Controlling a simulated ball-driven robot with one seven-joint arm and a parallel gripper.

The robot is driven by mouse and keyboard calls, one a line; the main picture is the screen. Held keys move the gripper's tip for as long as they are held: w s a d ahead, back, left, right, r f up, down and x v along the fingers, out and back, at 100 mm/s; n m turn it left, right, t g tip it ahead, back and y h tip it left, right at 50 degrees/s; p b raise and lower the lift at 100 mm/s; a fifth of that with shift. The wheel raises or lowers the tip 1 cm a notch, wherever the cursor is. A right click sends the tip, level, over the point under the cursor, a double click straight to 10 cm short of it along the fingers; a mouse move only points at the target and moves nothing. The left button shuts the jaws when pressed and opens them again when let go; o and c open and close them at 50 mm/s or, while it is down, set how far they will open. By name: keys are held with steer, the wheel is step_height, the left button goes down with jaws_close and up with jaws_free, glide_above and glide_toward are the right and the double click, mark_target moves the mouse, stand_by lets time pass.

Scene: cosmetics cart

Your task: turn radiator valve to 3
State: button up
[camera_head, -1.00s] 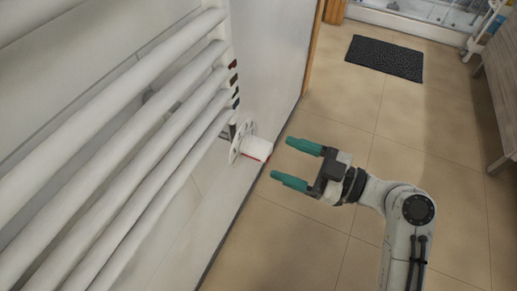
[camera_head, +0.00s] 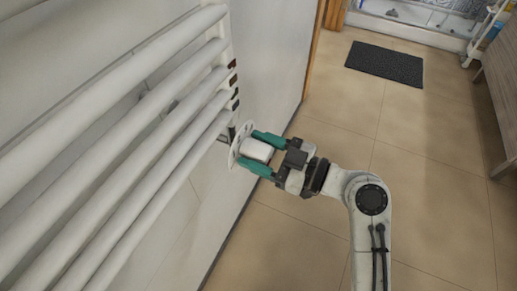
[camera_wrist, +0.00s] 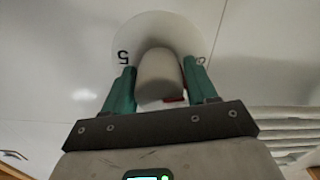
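The radiator valve has a white knob (camera_head: 257,150) in front of a round white dial plate (camera_head: 235,146), at the lower right end of the radiator. In the wrist view the knob (camera_wrist: 160,78) stands between my green fingers, with a red mark on its lower right edge. The dial plate (camera_wrist: 165,22) shows a 5 left of the knob and a partly hidden mark at right. My gripper (camera_head: 262,153) is open around the knob, one finger on each side. A narrow gap shows beside the left finger; contact on the right is unclear.
White radiator bars (camera_head: 120,160) fill the left, close to the valve. The wall (camera_head: 265,70) runs behind it. The tiled floor (camera_head: 430,190) at right is clear apart from a dark mat (camera_head: 385,63) farther off.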

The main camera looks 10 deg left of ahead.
steer(key=c, duration=0.7)
steer(key=shift+r+m+p, duration=0.1)
steer(key=shift+m+p, duration=0.2)
steer(key=shift+p, duration=0.05)
steer(key=m+p, duration=0.3)
steer(key=shift+w+r+m, duration=0.1)
steer(key=shift+r+m, duration=0.05)
steer(key=shift+m, duration=0.25)
steer(key=m+p, duration=0.5)
steer(key=m, duration=0.1)
steer(key=m+p, duration=0.6)
steer(key=m, duration=0.1)
steer(key=shift+w+d+m, duration=0.15)
steer(key=shift+m, duration=0.15)
steer(key=m+p, duration=0.3)
steer(key=m, duration=0.1)
steer(key=shift+f, duration=0.25)
steer(key=shift+f+m+p, duration=0.1)
steer(key=shift+m+p, duration=0.65)
steer(key=shift+m, duration=0.15)
steer(key=shift+f, duration=0.1)
